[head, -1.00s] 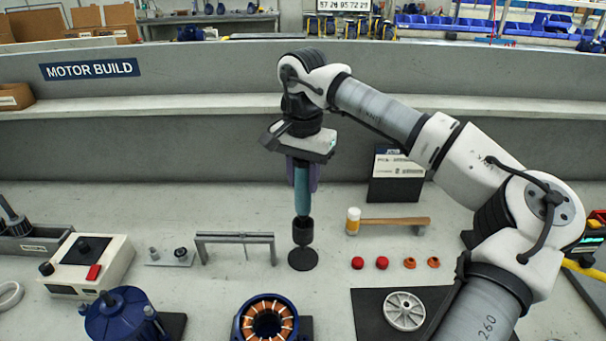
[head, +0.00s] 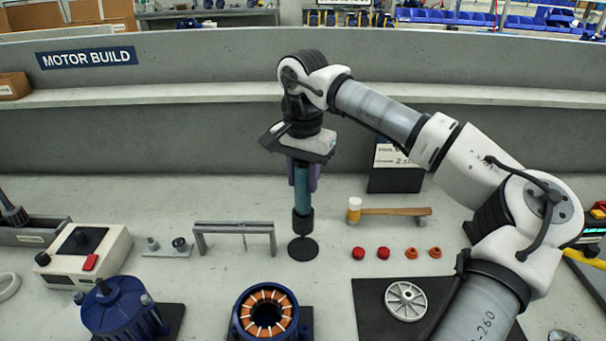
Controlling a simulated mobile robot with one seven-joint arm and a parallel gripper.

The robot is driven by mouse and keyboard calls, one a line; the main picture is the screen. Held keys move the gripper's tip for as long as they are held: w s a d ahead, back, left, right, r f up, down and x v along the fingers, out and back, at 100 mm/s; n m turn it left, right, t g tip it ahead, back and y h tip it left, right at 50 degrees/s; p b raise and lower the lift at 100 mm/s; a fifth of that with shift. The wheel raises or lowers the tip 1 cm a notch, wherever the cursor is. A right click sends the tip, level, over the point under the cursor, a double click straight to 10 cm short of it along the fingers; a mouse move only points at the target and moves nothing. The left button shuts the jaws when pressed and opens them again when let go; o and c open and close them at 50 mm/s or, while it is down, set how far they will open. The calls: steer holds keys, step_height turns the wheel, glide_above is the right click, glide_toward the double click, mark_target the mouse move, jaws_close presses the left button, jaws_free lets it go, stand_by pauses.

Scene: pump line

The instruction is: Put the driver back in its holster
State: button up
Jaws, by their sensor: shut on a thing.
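The teal driver (head: 302,190) hangs upright in my gripper (head: 303,178), whose purple fingers are shut on its upper part. The dark cup of the holster (head: 303,224) stands directly under it on a round black base (head: 303,249). The driver's lower end meets the cup's top edge in the head view and lines up with it. The tip is hidden, and I cannot tell how deep it is in the cup. My wrist hides the driver's top.
A grey metal frame (head: 234,228) stands just left of the holster. A hammer (head: 392,211) and red and orange caps (head: 384,254) lie to the right. A blue-rimmed stator (head: 267,313) is in front. A dark sign stand (head: 395,182) is behind right.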

mark_target(303, 196)
steer(key=shift+f+b, duration=1.6)
steer(key=shift+f, duration=1)
steer(key=o, duration=1.4)
step_height(303, 196, up, 6)
steer(key=p, duration=0.4)
